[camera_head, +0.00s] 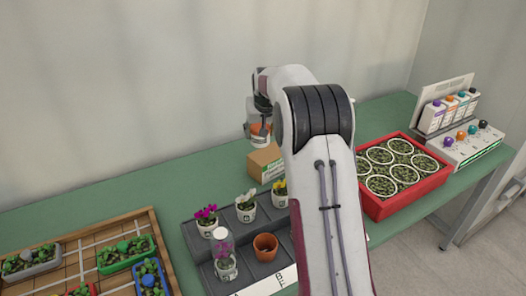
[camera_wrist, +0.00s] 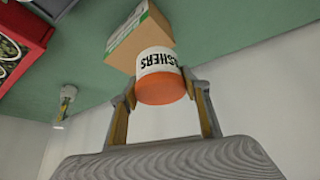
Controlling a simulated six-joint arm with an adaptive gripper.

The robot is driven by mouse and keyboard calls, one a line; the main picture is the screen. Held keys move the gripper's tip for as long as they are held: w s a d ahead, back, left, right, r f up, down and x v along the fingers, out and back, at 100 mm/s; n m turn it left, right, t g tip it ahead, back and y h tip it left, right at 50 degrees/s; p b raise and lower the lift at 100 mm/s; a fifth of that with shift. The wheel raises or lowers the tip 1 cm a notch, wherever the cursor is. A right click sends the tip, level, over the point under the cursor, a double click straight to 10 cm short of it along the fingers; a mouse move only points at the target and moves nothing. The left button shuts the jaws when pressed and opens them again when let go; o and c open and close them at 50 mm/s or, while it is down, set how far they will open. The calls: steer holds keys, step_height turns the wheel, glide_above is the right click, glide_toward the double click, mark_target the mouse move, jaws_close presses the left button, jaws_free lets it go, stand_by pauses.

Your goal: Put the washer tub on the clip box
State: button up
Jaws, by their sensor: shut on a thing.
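The washer tub (camera_wrist: 158,62) is white with black "SHERS" lettering showing and an orange end facing the wrist camera. My gripper (camera_wrist: 160,82) is shut on it, one finger on each side. The clip box, a brown carton with a green and white label (camera_head: 264,162), stands on the green bench, just below the tub in the head view. In the wrist view the carton (camera_wrist: 135,40) is right behind the tub; whether they touch I cannot tell.
A grey tray (camera_head: 200,240) with potted flowers and an empty terracotta pot is in front of the carton. A red crate (camera_head: 410,203) of round plant pots is to the right, with bottles on a stand (camera_head: 452,110) beyond. The green bench left of the carton is clear.

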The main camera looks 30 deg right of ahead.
mark_target(262, 142)
steer(key=shift+f, duration=1.45)
steer(key=shift+f, duration=2.45)
steer(key=shift+f, duration=0.15)
steer(key=o, duration=1.1)
steer(key=shift+v, duration=6.1)
steer(key=shift+w, duration=0.1)
